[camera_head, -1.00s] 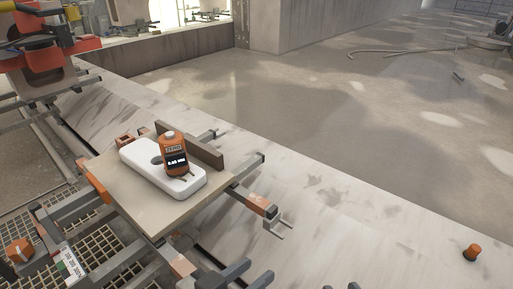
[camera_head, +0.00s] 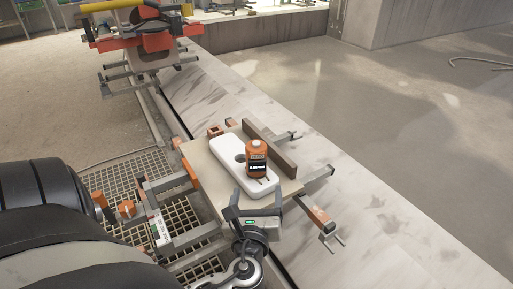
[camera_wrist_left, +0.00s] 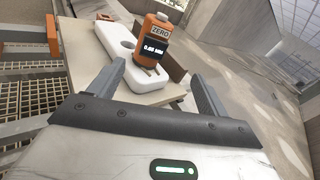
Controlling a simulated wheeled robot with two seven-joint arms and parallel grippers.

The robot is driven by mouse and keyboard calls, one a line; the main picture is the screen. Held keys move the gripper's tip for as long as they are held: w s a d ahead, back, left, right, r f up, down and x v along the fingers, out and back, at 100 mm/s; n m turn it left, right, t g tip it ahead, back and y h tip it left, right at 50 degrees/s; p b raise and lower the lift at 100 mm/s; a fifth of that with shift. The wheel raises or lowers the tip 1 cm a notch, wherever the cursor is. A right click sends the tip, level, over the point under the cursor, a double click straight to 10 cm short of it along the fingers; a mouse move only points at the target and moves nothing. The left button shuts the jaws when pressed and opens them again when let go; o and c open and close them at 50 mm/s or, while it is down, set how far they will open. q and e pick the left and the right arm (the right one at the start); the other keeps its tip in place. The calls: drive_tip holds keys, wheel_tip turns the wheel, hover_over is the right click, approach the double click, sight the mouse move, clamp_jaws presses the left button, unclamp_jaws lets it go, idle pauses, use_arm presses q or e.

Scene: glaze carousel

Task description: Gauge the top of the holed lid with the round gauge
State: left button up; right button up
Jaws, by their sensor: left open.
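The holed lid (camera_head: 228,158) is a white rounded slab lying flat on a beige board (camera_head: 203,172). A dark round hole shows in it. The round gauge (camera_head: 257,158), orange with a pale cap, a ZERO label and a lit dark display, stands upright on the lid's nearer end. In the left wrist view the gauge (camera_wrist_left: 152,38) and the lid (camera_wrist_left: 116,38) are ahead of the jaws. My left gripper (camera_head: 256,203) is open and empty, on the near side of the gauge and apart from it. My right gripper is not in view.
A brown upright strip (camera_head: 270,148) runs along the board's far side. Grey arms with orange parts (camera_head: 318,215) stick out around the board. A grating (camera_head: 120,180) lies to the left. Another red-topped station (camera_head: 150,42) stands behind. The pale floor strip at right is clear.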

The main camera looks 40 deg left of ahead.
sight(257, 156)
use_arm(q)
drive_tip(key=shift+m+y, duration=0.6)
drive_tip(key=shift+m, duration=0.2)
drive_tip(key=x, duration=0.3)
drive_tip(key=r+x, duration=0.1)
drive_tip(key=x, duration=0.3)
drive_tip(key=r+x, duration=0.1)
drive_tip(key=x, duration=0.3)
drive_tip(key=shift+a, duration=0.2)
drive_tip(key=b+x, duration=0.1)
drive_tip(key=x, duration=0.4)
drive_tip(key=shift+s+a, duration=0.1)
drive_tip(key=shift+a, duration=0.05)
drive_tip(key=shift+r, duration=0.1)
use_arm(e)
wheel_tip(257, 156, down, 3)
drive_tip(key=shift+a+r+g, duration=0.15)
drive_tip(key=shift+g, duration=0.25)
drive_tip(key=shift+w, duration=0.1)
use_arm(q)
drive_tip(key=c, duration=1.1)
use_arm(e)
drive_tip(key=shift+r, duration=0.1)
